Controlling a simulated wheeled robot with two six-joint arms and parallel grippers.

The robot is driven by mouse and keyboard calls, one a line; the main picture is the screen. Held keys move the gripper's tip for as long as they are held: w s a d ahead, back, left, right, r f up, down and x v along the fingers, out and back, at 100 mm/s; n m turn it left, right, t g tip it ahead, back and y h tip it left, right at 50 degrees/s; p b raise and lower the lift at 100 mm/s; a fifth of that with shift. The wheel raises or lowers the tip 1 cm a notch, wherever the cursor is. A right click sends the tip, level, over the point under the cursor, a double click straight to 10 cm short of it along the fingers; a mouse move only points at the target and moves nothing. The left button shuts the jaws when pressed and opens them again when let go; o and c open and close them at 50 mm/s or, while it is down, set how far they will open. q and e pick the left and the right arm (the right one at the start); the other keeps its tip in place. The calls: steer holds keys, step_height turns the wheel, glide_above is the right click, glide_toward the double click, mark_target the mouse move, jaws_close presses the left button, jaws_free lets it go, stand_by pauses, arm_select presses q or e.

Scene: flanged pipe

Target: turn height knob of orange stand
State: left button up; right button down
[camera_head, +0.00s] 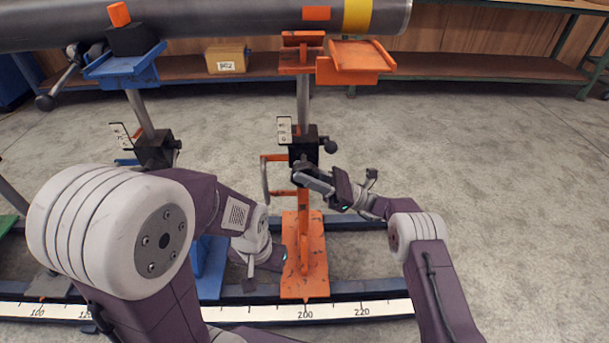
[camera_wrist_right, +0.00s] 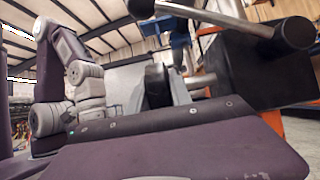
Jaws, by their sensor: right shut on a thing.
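The orange stand (camera_head: 303,230) stands at the middle of the head view, with a black height block (camera_head: 304,150) on its post. A small white marked plate is beside the block. My right gripper (camera_head: 312,180) is at the block's lower front, shut on the height knob. In the right wrist view the dark round knob (camera_wrist_right: 157,86) shows just beyond the gripper's edge, with the black block to the right.
A grey pipe (camera_head: 200,18) lies across the top, above the orange stand and a blue stand (camera_head: 125,65). A dark rail with a white scale (camera_head: 345,309) runs along the floor. A cardboard box (camera_head: 227,59) sits on the back shelf. Floor at the right is clear.

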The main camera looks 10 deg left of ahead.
steer(key=shift+f+y, duration=0.1)
steer(key=shift+y, duration=0.2)
steer(key=c, duration=1.2)
jaws_free()
steer(key=shift+o, duration=0.2)
